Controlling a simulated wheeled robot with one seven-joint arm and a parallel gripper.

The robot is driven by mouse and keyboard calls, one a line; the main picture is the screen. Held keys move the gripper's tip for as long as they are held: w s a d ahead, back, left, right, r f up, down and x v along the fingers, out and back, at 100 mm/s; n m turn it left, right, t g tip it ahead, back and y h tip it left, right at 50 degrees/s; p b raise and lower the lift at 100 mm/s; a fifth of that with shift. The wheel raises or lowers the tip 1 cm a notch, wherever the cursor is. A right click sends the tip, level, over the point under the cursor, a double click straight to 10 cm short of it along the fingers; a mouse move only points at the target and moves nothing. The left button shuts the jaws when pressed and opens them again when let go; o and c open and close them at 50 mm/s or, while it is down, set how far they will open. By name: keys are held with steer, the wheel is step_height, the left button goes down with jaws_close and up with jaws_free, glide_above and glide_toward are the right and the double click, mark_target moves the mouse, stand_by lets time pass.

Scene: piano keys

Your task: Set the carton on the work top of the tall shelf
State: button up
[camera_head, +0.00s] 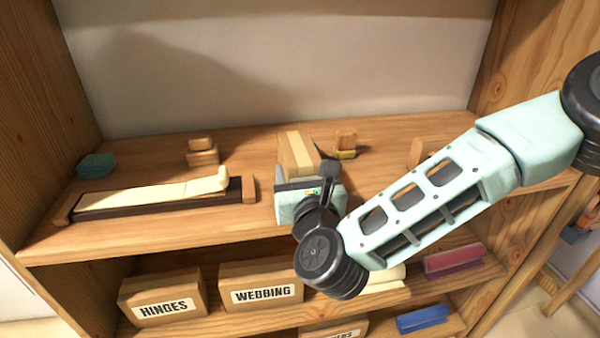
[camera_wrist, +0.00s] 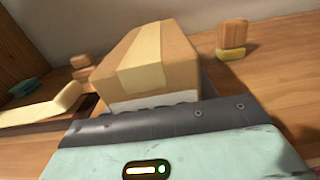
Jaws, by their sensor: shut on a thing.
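The carton (camera_head: 298,150) is a brown cardboard box with a paler tape strip along its top. My gripper (camera_head: 306,186) is shut on the carton, gripping its near end. In the wrist view the carton (camera_wrist: 148,62) lies just beyond the gripper's dark edge (camera_wrist: 150,120), with a whitish band low on its near face. The carton is over the work top (camera_head: 150,232) of the tall shelf. The gripper hides its underside, so I cannot tell whether it touches the wood. The fingertips are mostly hidden.
Left of the carton lies a dark tray with a cream piano key (camera_head: 150,193). Small wooden blocks (camera_head: 202,152) and a yellow-based block (camera_head: 345,146) stand behind. A teal block (camera_head: 95,165) is far left.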

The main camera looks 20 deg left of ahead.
steer(key=shift+f, duration=0.15)
steer(key=o, duration=1.1)
steer(key=b+v, duration=0.1)
steer(key=v, duration=1.1)
